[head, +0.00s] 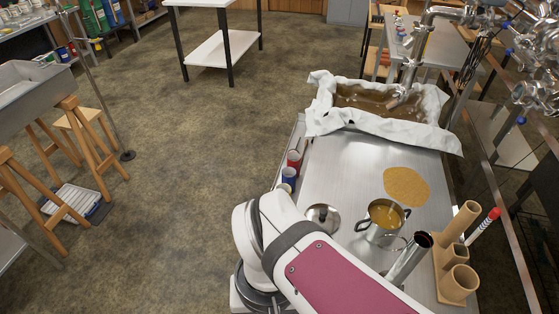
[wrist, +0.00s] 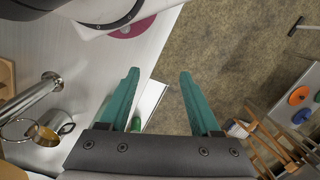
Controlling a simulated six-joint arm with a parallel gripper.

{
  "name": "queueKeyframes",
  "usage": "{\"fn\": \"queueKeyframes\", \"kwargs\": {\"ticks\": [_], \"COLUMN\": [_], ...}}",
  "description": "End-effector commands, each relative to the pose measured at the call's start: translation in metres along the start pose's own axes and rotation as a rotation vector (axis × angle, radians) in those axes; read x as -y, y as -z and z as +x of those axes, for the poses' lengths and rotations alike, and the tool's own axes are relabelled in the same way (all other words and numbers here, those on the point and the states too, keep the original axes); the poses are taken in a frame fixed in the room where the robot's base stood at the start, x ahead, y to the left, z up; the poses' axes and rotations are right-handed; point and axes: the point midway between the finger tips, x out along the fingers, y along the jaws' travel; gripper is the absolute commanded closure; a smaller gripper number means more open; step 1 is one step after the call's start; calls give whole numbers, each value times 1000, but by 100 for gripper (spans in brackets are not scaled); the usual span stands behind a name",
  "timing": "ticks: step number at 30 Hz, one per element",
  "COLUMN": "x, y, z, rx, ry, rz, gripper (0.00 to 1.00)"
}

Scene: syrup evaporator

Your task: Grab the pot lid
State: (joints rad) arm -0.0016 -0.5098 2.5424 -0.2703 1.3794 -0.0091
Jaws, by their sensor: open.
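The pot lid (head: 323,216) is a round, shiny metal disc with a dark knob. It lies on the steel worktop in the head view, left of the pot, and my arm hides part of it. The metal pot (head: 384,221) stands open with amber liquid in it. A pot with amber liquid also shows at the left of the wrist view (wrist: 58,122). My gripper (wrist: 158,74) has two teal fingers spread wide apart, with nothing between them. It is hidden in the head view. I cannot make out the lid in the wrist view.
A round brown mat (head: 407,187) lies behind the pot. A metal cylinder (head: 408,259) and a wooden tube holder (head: 457,275) stand to the right. Several cups (head: 290,173) line the worktop's left edge. A cloth-lined pan (head: 375,122) sits at the back. The worktop's middle (head: 345,165) is clear.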

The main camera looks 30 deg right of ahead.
Motion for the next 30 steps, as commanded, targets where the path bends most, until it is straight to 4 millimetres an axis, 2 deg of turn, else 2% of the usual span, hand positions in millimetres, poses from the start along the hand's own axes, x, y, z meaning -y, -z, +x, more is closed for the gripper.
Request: {"fn": "queueKeyframes", "kwargs": {"ticks": [2, 4, 7, 9, 12, 13, 15, 18, 21, 30], "x": [-18, -42, -64, -67, -58, -55, -50, -54, -59, -112], "y": [19, 52, 117, 163, 213, 224, 240, 241, 244, 282], "z": [7, 15, 30, 48, 78, 87, 104, 120, 126, 140], "rx": [48, 118, 254, 362, 491, 521, 584, 672, 700, 699], "ry": [-156, -373, -692, -884, -1077, -1128, -1257, -1389, -1437, -1437], "rz": [-135, -360, -761, -1051, -1386, -1468, -1628, -1747, -1787, -1783], "gripper": [36, 36, 36, 36, 36, 36, 36, 36, 36, 36]}}
